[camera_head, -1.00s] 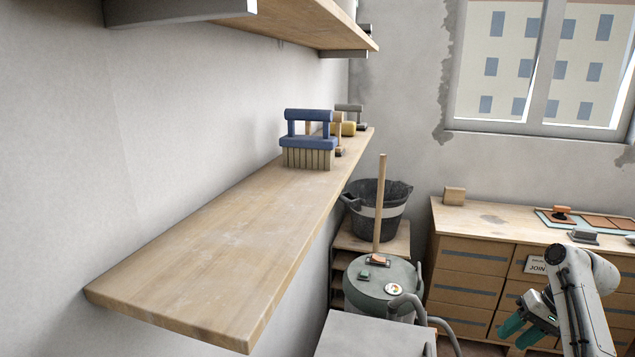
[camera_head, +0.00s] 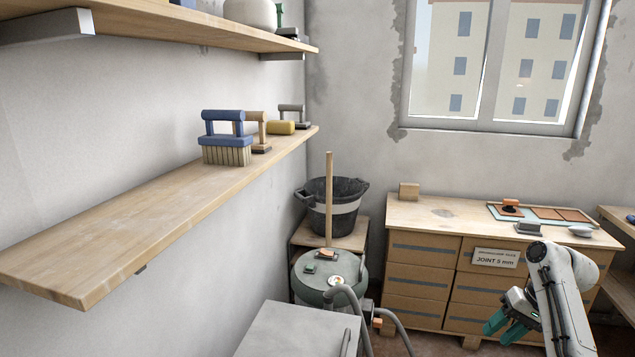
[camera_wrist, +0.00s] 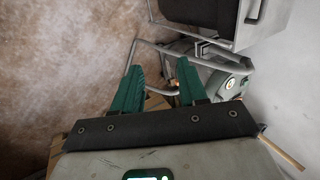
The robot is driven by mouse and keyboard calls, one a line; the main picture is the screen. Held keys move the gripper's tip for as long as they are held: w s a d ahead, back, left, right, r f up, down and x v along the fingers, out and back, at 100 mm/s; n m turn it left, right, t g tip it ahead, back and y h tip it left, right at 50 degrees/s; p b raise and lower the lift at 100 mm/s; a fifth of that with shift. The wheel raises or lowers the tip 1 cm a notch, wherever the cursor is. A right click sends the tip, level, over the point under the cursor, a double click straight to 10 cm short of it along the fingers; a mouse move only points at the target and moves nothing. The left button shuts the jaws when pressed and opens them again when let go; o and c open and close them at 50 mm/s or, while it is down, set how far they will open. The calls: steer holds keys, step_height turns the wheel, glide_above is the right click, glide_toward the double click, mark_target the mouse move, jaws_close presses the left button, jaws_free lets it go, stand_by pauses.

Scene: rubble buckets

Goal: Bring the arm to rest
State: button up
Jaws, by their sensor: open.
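My gripper (camera_head: 507,318) has green fingers and shows at the lower right in the head view, at the end of my white arm, which is folded with the gripper hanging low. It is in front of the wooden drawer cabinet. In the wrist view my gripper (camera_wrist: 160,85) has its two green fingers spread apart with nothing between them. Beyond the fingers lie a brown floor and a grey bent tube.
A wooden shelf (camera_head: 120,240) with a blue brush (camera_head: 227,140) runs along the left wall. A black bucket (camera_head: 334,206), a grey-green drum (camera_head: 327,276) and a grey box (camera_head: 296,330) stand mid-view. The drawer cabinet (camera_head: 420,262) is behind my arm.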

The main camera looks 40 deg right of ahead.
steer(key=w+a+f+n+g, duration=0.1)
steer(key=w+a+f+n, duration=0.15)
steer(key=a+f, duration=0.7)
steer(key=w+a+f+n+g, duration=0.1)
steer(key=w+a+f+n, duration=0.15)
steer(key=a, duration=1.35)
steer(key=s+a+f+n+h, duration=0.1)
steer(key=s+a+n, duration=0.1)
steer(key=s+a, duration=0.65)
steer(key=s+a+r+n+g+h, duration=0.1)
steer(key=s+a+r+n+h, duration=0.1)
steer(key=s+a, duration=0.3)
steer(key=s, duration=0.3)
steer(key=shift+a+h, duration=0.3)
steer(key=shift+a, duration=0.05)
steer(key=shift+s+d, duration=0.1)
